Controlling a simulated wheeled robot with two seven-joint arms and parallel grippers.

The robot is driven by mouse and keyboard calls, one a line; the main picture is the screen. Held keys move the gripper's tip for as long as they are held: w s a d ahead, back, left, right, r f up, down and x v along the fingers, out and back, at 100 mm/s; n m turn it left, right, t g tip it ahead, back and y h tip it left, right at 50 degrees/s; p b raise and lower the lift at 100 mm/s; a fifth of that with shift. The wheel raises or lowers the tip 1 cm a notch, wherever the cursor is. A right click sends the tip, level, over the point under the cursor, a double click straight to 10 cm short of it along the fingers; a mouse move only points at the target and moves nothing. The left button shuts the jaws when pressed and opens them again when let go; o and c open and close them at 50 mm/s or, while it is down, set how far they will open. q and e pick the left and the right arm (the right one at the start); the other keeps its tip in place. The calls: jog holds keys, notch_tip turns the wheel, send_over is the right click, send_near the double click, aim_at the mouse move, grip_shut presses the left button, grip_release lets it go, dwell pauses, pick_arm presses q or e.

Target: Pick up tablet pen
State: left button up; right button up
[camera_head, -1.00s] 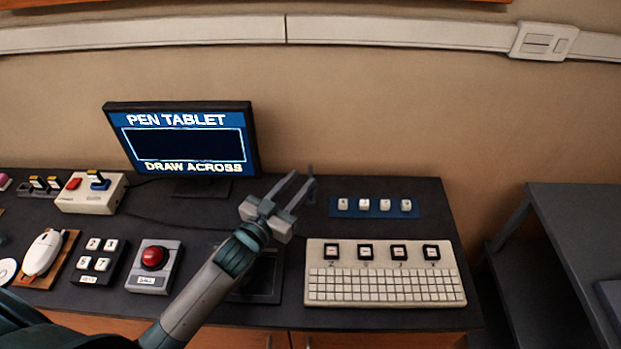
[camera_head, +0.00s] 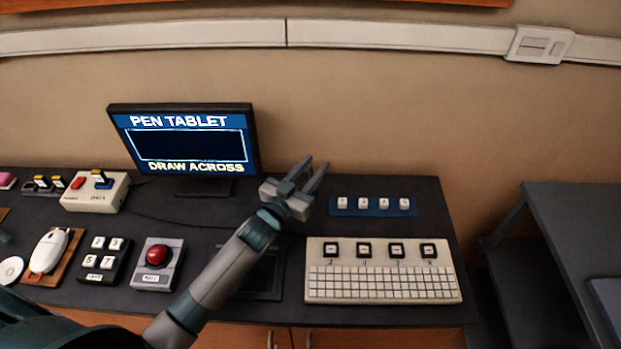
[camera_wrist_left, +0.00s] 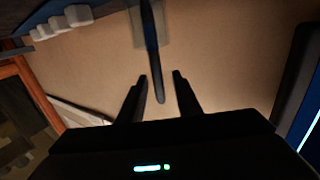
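In the left wrist view a dark, slim pen (camera_wrist_left: 153,50) runs down from the top edge, its rounded end lying between my fingers. A pale, translucent-looking block shows around its upper part. My left gripper (camera_wrist_left: 161,76) is open, with a gap visible on each side of the pen. In the head view my left gripper (camera_head: 311,165) is above the desk, right of the monitor, its fingers pointing up and away. I cannot make out the pen there. The dark tablet (camera_head: 266,279) lies flat on the desk, partly hidden by my left arm. My right gripper is out of view.
The monitor (camera_head: 185,140) reads "PEN TABLET, DRAW ACROSS". A blue strip with white keys (camera_head: 372,211) and a white keyboard (camera_head: 384,288) lie to the right. A red button box (camera_head: 157,263), a keypad and a mouse lie to the left.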

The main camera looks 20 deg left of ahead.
pick_arm(q)
jog(key=x, duration=0.2)
jog(key=shift+w, duration=0.3)
jog(key=shift+d, duration=0.1)
jog(key=shift+c, duration=0.3)
grip_shut()
